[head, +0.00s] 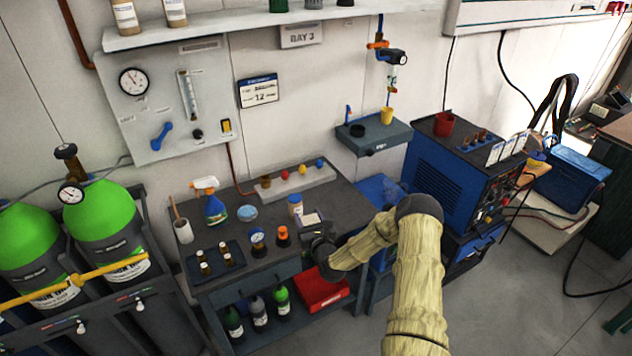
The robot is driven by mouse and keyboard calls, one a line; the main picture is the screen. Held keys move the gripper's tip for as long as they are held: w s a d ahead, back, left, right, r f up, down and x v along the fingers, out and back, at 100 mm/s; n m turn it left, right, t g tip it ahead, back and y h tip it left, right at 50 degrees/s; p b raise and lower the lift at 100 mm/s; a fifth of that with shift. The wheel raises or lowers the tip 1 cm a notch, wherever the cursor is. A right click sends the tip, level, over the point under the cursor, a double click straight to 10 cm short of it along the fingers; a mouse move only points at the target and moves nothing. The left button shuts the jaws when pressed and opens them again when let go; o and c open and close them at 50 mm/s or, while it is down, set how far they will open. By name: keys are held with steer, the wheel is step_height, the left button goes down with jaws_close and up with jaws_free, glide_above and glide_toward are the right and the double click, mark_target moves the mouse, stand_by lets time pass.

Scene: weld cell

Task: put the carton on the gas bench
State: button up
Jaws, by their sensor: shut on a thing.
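My gripper (319,238) is over the right front part of the gas bench (272,225), a dark grey bench with a drawer and a lower shelf. It is shut on a small box with a pale top (311,219), which I take to be the carton. My gripper and wrist hide much of the box. I cannot tell whether its underside touches the bench top.
Near the box stand a white jar (295,205), an orange-capped item (283,236) and a round gauge (257,238). A spray bottle (213,205) and a tray of small bottles (238,272) are further left. A red case (322,291) lies below.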

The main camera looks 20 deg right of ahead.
steer(key=s+a+f+b, duration=0.1)
steer(key=s+a+f, duration=0.3)
steer(key=s, duration=0.2)
steer(key=shift+f, duration=0.4)
steer(key=shift+h, duration=0.3)
steer(key=s+a, duration=0.1)
steer(key=s+a+f, duration=0.1)
steer(key=s, duration=0.1)
steer(key=s+b, duration=0.1)
steer(key=s, duration=0.1)
steer(key=shift+s+a+f, duration=0.2)
steer(key=shift+a+f, duration=0.05)
steer(key=shift+a, duration=0.15)
steer(key=shift+d, duration=0.2)
steer(key=shift+s, duration=0.1)
